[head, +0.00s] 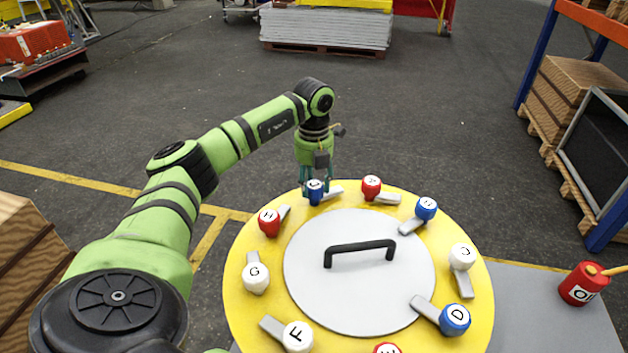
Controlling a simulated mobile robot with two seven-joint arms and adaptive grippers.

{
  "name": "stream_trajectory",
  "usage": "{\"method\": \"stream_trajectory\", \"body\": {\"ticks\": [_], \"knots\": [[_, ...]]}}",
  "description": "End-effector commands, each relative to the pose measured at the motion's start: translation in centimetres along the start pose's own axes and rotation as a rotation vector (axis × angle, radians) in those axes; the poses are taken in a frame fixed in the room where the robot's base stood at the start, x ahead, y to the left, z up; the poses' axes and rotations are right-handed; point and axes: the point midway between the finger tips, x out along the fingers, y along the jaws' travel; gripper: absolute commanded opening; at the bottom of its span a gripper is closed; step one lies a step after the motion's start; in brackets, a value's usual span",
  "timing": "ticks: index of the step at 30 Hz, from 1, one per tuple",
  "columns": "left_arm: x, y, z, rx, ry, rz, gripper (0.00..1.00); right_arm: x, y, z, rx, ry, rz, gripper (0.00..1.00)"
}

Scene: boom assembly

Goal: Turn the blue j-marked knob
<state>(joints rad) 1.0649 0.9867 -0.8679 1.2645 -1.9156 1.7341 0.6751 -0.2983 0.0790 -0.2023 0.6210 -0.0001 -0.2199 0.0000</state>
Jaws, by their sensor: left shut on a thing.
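The blue knob (313,197) between the red H and red A knobs stands at the far rim of the yellow round plate (252,318). Its white cap is partly covered by my fingers and its letter is too small to read surely. A grey bar reaches from it to the right. My left gripper (317,188) points down over this knob, with its fingers on either side, shut on it. My right gripper is not in view.
Other lettered knobs with grey bars ring the plate, including the red H knob (270,223) and red A knob (371,187) on either side. A black handle (360,252) rises from the grey centre disc (330,308). A red can (580,286) stands at the right.

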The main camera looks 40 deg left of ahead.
Motion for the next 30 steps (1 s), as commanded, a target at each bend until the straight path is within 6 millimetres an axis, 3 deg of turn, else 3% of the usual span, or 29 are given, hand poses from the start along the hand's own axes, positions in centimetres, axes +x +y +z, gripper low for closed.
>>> {"method": "stream_trajectory", "body": {"ticks": [11,30], "knots": [[0.05,-0.07,-0.13,0.173,0.006,-0.001,0.14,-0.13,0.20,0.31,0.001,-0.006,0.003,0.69],[0.17,0.10,-0.13,0.770,0.009,-0.002,0.14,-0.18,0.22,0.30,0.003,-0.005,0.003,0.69]]}}
